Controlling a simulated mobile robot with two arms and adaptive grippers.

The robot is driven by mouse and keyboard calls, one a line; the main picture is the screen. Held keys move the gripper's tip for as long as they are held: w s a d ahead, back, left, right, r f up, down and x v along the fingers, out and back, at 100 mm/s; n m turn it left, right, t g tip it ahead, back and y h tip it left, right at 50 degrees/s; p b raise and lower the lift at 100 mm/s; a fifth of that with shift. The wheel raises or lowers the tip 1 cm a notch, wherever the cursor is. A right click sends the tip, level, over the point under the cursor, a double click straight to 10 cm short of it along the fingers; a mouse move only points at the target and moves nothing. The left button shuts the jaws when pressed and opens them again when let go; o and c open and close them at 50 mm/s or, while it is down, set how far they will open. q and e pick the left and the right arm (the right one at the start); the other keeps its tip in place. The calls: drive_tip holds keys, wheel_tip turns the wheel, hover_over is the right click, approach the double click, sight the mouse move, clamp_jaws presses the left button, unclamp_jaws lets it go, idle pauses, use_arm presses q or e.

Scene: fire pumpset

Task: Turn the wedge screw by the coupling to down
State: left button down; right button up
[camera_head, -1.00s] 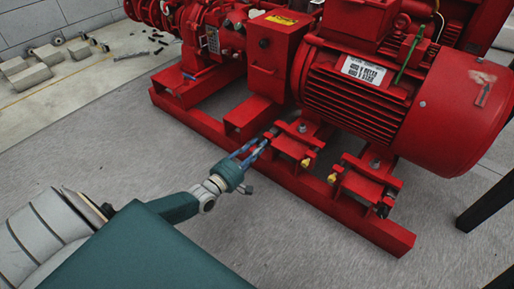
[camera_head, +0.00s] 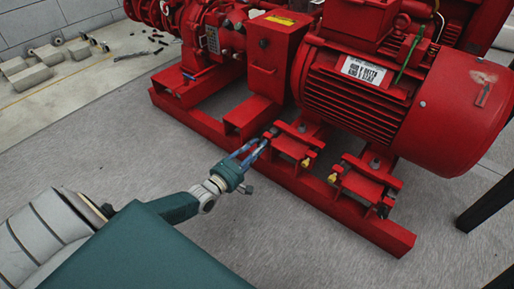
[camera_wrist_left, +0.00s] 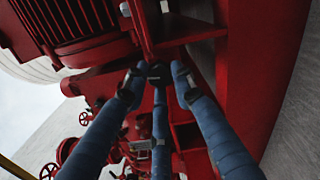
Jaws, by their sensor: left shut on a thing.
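The wedge screw by the coupling (camera_head: 272,133) shows as a small dark end at the left end of the near motor foot, below the red coupling guard (camera_head: 276,58). My left gripper (camera_head: 260,147) reaches it from the lower left. Its blue fingers are shut on the screw, at the edge of the red base frame. In the left wrist view the gripper (camera_wrist_left: 158,78) shows several blue fingers with dark tips under a red plate. The tips hide most of the screw, and its turned angle cannot be read. My right gripper is in neither view.
The red motor (camera_head: 400,100) stands above the motor feet. A second foot with its own dark screw (camera_head: 384,211) lies to the right. The red base rail (camera_head: 340,213) runs along the front. The grey floor (camera_head: 290,240) before it is clear.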

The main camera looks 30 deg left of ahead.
use_arm(q)
drive_tip(key=shift+a, duration=0.5)
drive_tip(key=c, duration=1.5)
unclamp_jaws()
drive_tip(key=shift+f, duration=0.1)
drive_tip(key=shift+o, duration=0.2)
drive_tip(key=shift+d, duration=0.1)
drive_tip(key=s, duration=1.2)
drive_tip(key=shift+a, duration=0.45)
